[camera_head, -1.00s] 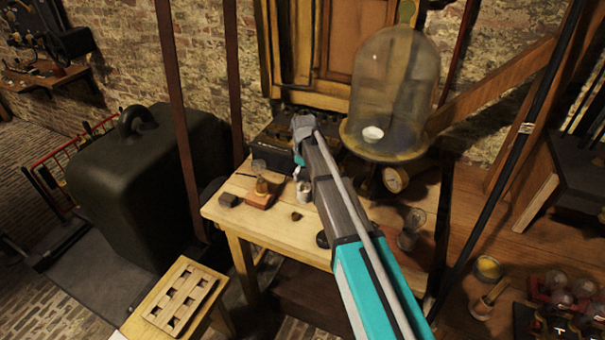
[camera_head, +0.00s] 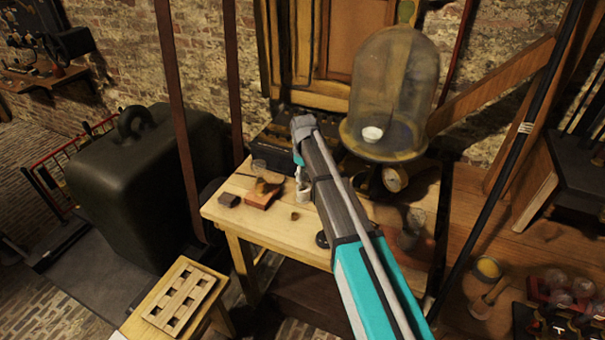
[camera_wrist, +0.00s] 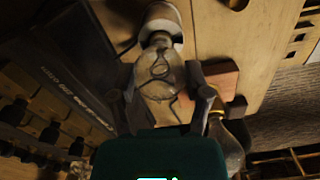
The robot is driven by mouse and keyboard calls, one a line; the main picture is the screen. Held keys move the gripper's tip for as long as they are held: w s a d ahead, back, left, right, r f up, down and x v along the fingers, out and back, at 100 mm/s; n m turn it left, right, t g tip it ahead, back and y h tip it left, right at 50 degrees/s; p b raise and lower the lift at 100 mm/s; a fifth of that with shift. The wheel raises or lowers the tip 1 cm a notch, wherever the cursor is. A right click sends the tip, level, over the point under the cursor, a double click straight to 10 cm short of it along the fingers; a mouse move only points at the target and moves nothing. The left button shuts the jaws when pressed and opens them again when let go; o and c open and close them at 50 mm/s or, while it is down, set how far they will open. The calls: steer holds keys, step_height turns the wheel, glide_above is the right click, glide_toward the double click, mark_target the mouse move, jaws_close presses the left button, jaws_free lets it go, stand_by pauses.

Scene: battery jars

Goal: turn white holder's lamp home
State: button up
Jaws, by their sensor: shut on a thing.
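The white holder (camera_head: 303,193) stands on the wooden table, just below my gripper (camera_head: 299,160). In the wrist view the white holder (camera_wrist: 162,18) is at the top. A clear glass lamp (camera_wrist: 160,76) with a looped filament has its neck at the holder's mouth. My gripper (camera_wrist: 166,88) is shut on this lamp, one finger on each side of the glass. How far the neck sits in the holder is hard to tell. In the head view my gripper and arm mostly hide the lamp.
A reddish wooden block (camera_head: 262,195) with another glass lamp (camera_wrist: 229,140), seemingly tilted, is close beside my gripper. A small dark block (camera_head: 229,200) and small brown piece (camera_head: 295,215) lie nearby. A glass bell jar (camera_head: 390,90) stands behind right. The table's front is mostly clear.

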steer(key=m, duration=0.5)
steer(key=shift+s, duration=0.2)
steer(key=shift+m, duration=0.6)
steer(key=m, duration=0.3)
steer(key=shift+w, duration=0.1)
steer(key=shift+m, duration=1.7)
steer(key=shift+m, duration=2.9)
